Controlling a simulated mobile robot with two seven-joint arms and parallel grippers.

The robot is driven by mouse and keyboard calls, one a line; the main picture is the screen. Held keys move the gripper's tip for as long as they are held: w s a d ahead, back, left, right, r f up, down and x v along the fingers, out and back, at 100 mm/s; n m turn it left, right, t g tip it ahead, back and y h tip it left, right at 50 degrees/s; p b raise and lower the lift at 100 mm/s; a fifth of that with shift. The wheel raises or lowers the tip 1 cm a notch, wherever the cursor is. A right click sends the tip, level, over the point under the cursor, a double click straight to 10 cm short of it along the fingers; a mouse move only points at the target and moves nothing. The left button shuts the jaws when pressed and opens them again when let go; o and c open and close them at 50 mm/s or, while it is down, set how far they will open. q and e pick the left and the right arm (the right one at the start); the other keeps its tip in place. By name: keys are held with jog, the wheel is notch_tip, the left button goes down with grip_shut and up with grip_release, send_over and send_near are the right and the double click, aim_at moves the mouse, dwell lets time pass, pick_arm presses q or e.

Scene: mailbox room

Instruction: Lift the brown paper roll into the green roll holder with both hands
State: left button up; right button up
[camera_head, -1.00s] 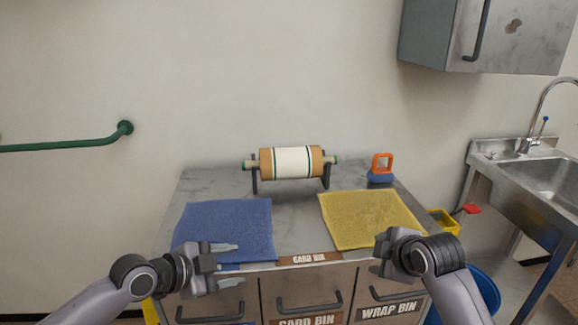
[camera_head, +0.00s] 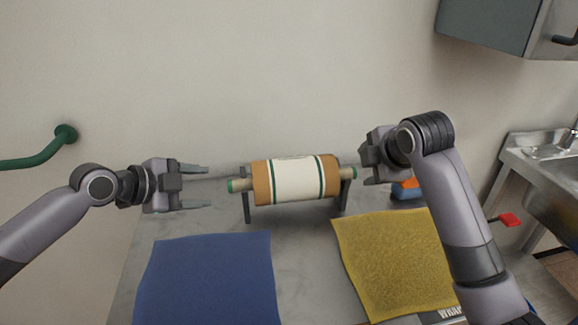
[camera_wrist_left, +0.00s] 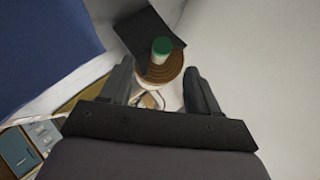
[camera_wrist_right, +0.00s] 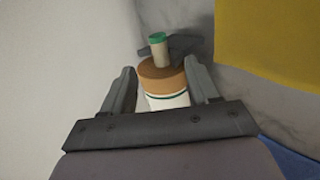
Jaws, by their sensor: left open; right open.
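The brown paper roll (camera_head: 295,180) has a white wrapper with green stripes and a rod through it with green end caps. My left gripper (camera_head: 208,187) is open just left of the rod's left end. My right gripper (camera_head: 363,168) is open close to the right end. The roll's end shows between the fingers in the left wrist view (camera_wrist_left: 164,72) and right wrist view (camera_wrist_right: 163,82).
A blue mat (camera_head: 207,280) and a yellow mat (camera_head: 392,260) lie in front of the roll. A blue and orange object (camera_head: 405,189) stands right of it, partly behind my right arm. A wall rises behind the counter; a green rail (camera_head: 50,150) is at left, a sink (camera_head: 545,150) at right.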

aim_at(352, 171)
pick_arm(q)
jog(key=shift+w+r, duration=0.1)
jog(key=shift+w, duration=0.05)
pick_arm(e)
jog(key=shift+w+r, duration=0.1)
pick_arm(q)
jog(key=shift+x, duration=3.5)
pick_arm(e)
jog(key=shift+x, duration=6)
pick_arm(q)
grip_shut()
pick_arm(e)
grip_shut()
pick_arm(q)
jog(key=shift+w+r, duration=0.15)
jog(key=shift+r, duration=0.05)
pick_arm(e)
jog(key=shift+r, duration=0.2)
